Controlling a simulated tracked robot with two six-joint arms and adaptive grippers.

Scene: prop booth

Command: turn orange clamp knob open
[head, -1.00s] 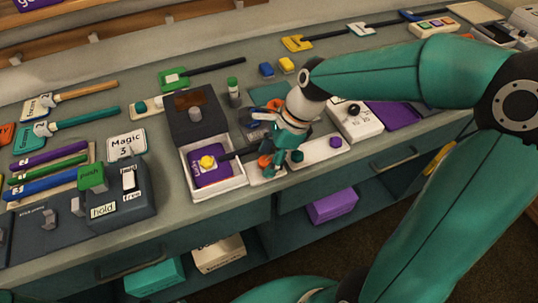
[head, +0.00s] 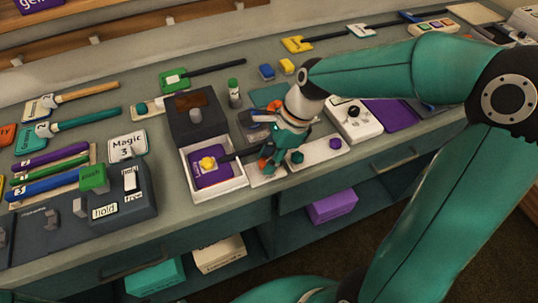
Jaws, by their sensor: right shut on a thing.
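The orange clamp knob (head: 264,164) shows as a small patch of orange at the front of the counter, on a pale base plate (head: 268,179). My right gripper (head: 273,155) reaches down over it from the right and is shut on it. The fingers and wrist hide most of the knob and clamp, so I cannot tell how far the knob is turned. My left gripper is not in view.
Left of the gripper is a white tray (head: 238,184) with a purple card and yellow knob. A dark box (head: 192,125) stands behind it. Right are small green (head: 297,157) and purple knobs (head: 335,143), and a white dial box (head: 362,125).

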